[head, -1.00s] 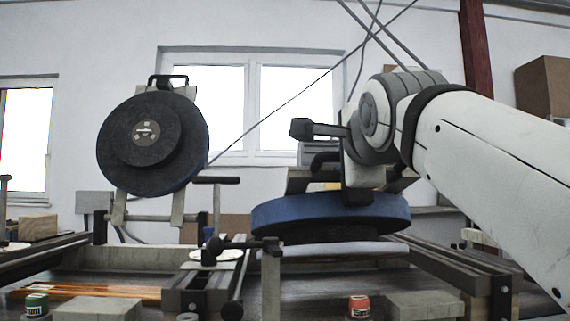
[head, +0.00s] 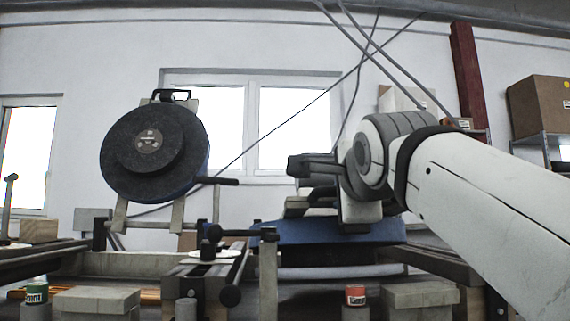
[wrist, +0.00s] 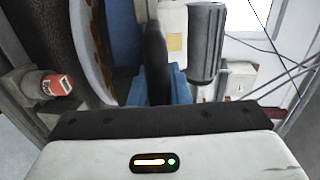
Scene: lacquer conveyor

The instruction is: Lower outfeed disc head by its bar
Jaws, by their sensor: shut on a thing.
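One disc head, a blue disc (head: 290,233) at the centre right in the head view, lies nearly flat, low over the rails. My gripper (head: 355,222) is at its upper side, shut on its bar. The bar is mostly hidden by my wrist in the head view. In the wrist view a dark upright piece (wrist: 157,62), perhaps the bar, stands before a blue surface (wrist: 135,91). The other disc head (head: 150,152) stands upright at the left, its dark round face toward me and a black handle on top.
A dark post with a crossbar (head: 240,233) stands left of the lowered disc. Rails run below both heads. A cardboard box (head: 541,107) sits at the far right.

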